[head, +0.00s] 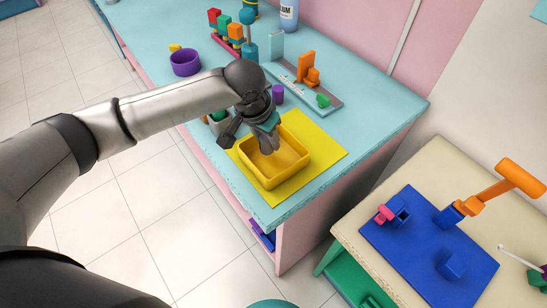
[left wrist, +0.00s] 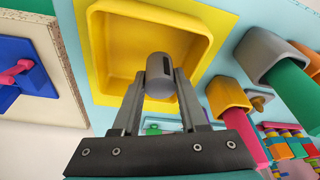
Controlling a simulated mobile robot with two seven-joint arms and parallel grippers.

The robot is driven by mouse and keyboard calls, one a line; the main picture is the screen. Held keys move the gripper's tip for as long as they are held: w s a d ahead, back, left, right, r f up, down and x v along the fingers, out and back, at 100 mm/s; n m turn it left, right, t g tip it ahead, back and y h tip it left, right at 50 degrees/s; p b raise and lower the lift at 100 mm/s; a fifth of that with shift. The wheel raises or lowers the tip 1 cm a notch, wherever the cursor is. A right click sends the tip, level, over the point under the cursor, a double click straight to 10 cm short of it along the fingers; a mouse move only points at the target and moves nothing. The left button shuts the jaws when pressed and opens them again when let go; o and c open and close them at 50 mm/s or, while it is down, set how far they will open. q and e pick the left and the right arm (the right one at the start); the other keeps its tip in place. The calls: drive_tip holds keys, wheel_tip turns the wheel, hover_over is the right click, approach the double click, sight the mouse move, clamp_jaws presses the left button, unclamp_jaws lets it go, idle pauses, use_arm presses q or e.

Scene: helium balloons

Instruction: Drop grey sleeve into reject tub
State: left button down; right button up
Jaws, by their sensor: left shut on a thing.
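The yellow reject tub (head: 284,164) stands on a yellow mat (head: 322,142) on the teal table. It also shows in the left wrist view (left wrist: 112,55). My left gripper (head: 268,146) points down over the tub opening. In the left wrist view, my left gripper (left wrist: 160,95) is shut on the grey sleeve (left wrist: 160,68), a short grey cylinder with a dark slot. The sleeve is held over the tub's inside; its exact height above the tub floor is hard to tell. In the head view the fingers mostly hide the sleeve. My right gripper is not in view.
A grey cup (left wrist: 268,52) and a yellow cup (left wrist: 227,95), holding coloured pieces, are close to the tub. A purple bowl (head: 185,62), a tray with an orange block (head: 307,68) and a rack are farther back. A second table with a blue mat (head: 420,270) stands right.

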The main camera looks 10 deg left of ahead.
use_arm(q)
drive_tip(key=shift+c, duration=1.8)
unclamp_jaws()
drive_tip(key=p+v, duration=0.3)
drive_tip(key=v, duration=1.2)
drive_tip(key=shift+r, duration=0.15)
drive_tip(key=shift+s, duration=0.1)
